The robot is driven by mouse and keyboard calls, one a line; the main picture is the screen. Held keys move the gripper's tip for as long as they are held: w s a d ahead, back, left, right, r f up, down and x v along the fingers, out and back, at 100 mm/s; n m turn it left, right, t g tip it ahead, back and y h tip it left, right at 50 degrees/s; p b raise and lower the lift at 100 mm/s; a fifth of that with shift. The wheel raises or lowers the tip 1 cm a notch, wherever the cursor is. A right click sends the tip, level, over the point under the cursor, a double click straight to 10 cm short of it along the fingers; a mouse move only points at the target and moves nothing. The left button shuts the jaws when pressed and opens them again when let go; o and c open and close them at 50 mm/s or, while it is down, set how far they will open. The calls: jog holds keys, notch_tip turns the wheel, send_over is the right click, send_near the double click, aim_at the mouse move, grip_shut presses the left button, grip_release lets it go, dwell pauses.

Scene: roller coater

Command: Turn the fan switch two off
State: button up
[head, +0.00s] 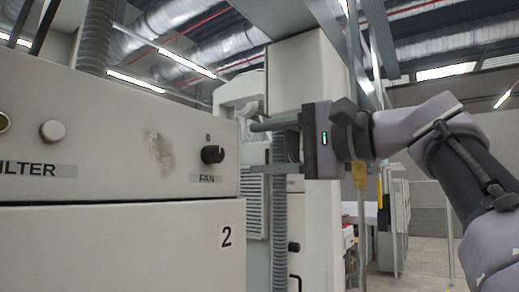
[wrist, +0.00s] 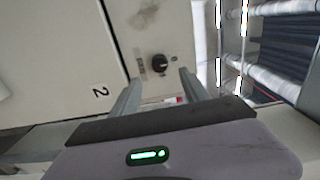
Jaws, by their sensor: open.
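The fan switch is a black rotary knob (head: 212,154) above the FAN label (head: 206,179) on the beige cabinet marked 2 (head: 226,236). In the wrist view the knob (wrist: 160,63) lies ahead of my gripper, between the lines of the two fingers. My gripper (head: 254,148) is open and empty, to the right of the knob in the head view and apart from it. Its two fingers also show in the wrist view (wrist: 160,88). The exact direction of the knob's pointer is too small to tell.
A pale round button (head: 52,131) and a FILTER label (head: 40,169) are at the left of the panel. A grey corrugated hose (head: 279,225) runs down beside the cabinet, behind my gripper. A tall beige housing (head: 300,70) stands behind my gripper.

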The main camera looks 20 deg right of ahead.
jog(key=v, duration=0.8)
jog(key=shift+b, duration=0.3)
jog(key=shift+w, duration=0.15)
